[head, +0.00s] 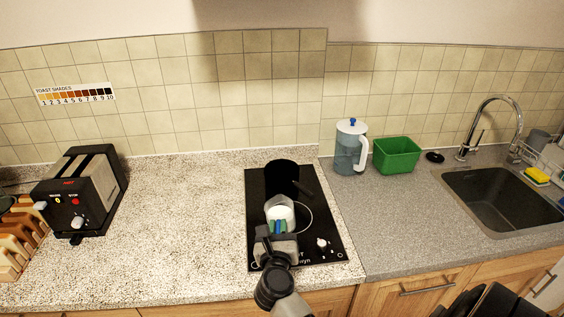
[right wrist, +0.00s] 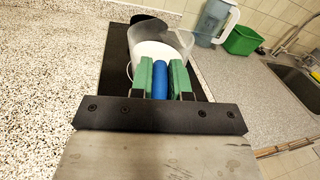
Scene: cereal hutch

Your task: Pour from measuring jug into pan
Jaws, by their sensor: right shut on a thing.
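The measuring jug (head: 280,206) is clear, with white contents and a blue handle. My right gripper (head: 278,229) is shut on that handle, over the front part of the black hob (head: 258,190). The jug also shows in the right wrist view (right wrist: 183,42), with the blue handle (right wrist: 160,80) between green finger pads. I cannot tell exactly how far the jug tilts or its height above the hob. The black pan (head: 281,175) stands on the back of the hob, just beyond the jug, its handle pointing right and forward. The pan's inside is dark. My left gripper is not in view.
A lidded water pitcher (head: 348,150) and a green tub (head: 397,155) stand right of the hob. The sink (head: 500,195) and tap (head: 492,125) are further right. A black toaster (head: 80,195) stands far left. The speckled counter (head: 185,215) left of the hob is clear.

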